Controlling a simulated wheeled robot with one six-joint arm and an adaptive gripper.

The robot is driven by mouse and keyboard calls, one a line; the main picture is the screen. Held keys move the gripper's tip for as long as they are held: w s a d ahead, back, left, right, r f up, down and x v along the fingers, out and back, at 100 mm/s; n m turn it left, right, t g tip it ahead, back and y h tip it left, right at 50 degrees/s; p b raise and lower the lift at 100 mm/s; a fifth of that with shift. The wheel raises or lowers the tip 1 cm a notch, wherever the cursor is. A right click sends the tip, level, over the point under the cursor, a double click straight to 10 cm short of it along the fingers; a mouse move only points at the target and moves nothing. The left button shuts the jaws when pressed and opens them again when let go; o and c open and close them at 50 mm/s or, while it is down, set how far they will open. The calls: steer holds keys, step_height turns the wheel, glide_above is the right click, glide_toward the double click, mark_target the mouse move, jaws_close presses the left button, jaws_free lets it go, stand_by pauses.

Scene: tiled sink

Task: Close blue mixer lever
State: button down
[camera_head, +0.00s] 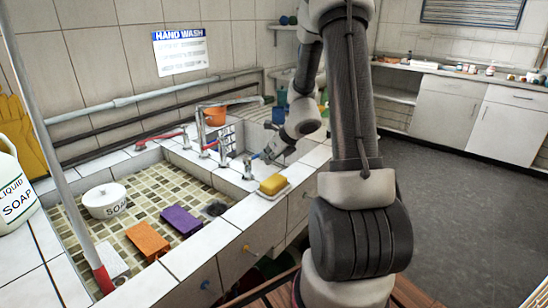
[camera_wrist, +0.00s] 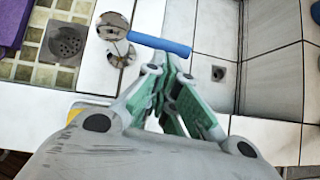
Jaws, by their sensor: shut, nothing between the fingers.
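The blue mixer lever (camera_wrist: 160,43) shows in the wrist view as a blue handle pointing right from a round chrome mixer body (camera_wrist: 112,27). In the head view the lever (camera_head: 255,156) is a small blue piece, partly hidden by my gripper, beside the chrome fitting (camera_head: 247,166) on the sink's tiled edge. My gripper (camera_wrist: 168,68) is shut and empty, its fingertips just below the lever in the wrist view. In the head view my gripper (camera_head: 268,154) is close to the lever. I cannot tell whether they touch.
A yellow sponge (camera_head: 273,185) lies on the sink's front edge, near my gripper. The chrome spout (camera_head: 201,130) and a red lever (camera_head: 162,136) stand farther left.

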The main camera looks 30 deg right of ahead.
stand_by(0.3)
steer(key=shift+w+a+f, duration=0.1)
steer(key=shift+w, duration=0.65)
